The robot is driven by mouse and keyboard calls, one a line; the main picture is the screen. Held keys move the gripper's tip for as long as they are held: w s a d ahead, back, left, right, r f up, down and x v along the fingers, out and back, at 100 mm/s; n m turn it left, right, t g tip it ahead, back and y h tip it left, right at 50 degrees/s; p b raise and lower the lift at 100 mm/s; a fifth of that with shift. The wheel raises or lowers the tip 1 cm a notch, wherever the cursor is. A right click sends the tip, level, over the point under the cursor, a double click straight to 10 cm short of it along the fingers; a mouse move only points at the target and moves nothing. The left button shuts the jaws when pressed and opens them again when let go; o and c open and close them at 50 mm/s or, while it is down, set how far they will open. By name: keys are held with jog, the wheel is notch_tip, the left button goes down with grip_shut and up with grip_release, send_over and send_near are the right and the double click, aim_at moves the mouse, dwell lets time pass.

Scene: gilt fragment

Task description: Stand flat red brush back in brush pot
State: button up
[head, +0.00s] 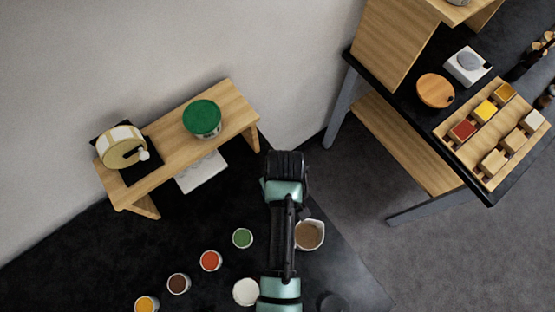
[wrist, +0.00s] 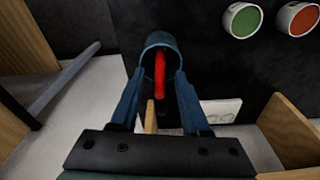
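In the wrist view, the blue fingers of my gripper (wrist: 164,72) point away from the camera, with a gap between them. The red brush (wrist: 160,70) shows as a narrow red strip in that gap. Its upper end lies inside a rounded blue-grey rim (wrist: 162,37) at the fingertips; I cannot tell whether this is a pot or part of the fingers. Contact between fingers and brush is unclear. In the head view, the dark end of my arm (head: 285,165) is beside the bench's right end, hiding fingers and brush. I cannot identify the brush pot with certainty.
A wooden bench (head: 175,145) by the wall bears a green-lidded tub (head: 202,118) and a cream drum (head: 121,147). Several paint cups, including a green one (head: 242,238), stand left of my arm. A brown-filled cup (head: 309,234) is close on its right. A paint tray (head: 490,150) lies farther right.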

jog(key=shift+r, duration=0.1)
notch_tip(320, 180, up, 12)
jog(key=s+b, duration=0.1)
jog(key=w+r+m+t, duration=0.1)
jog(key=w+r+t, duration=0.4)
jog(key=r, duration=0.4)
jog(key=w+d+r+m+t, duration=0.1)
jog(key=w+r+t, duration=0.2)
jog(key=w+r, duration=0.5)
jog(key=w+r+t, duration=0.4)
jog(key=r, duration=0.6)
notch_tip(320, 180, up, 17)
jog(key=m+t, duration=0.1)
jog(key=t, duration=0.5)
jog(key=s+r+m+t, duration=0.1)
jog(key=s+r+t, duration=0.3)
jog(key=r, duration=0.5)
jog(key=s+r+m+t+h, duration=0.1)
jog(key=s+r+t, duration=0.3)
jog(key=s+r, duration=0.4)
jog(key=shift+a+r, duration=0.45)
jog(key=shift+r, duration=0.2)
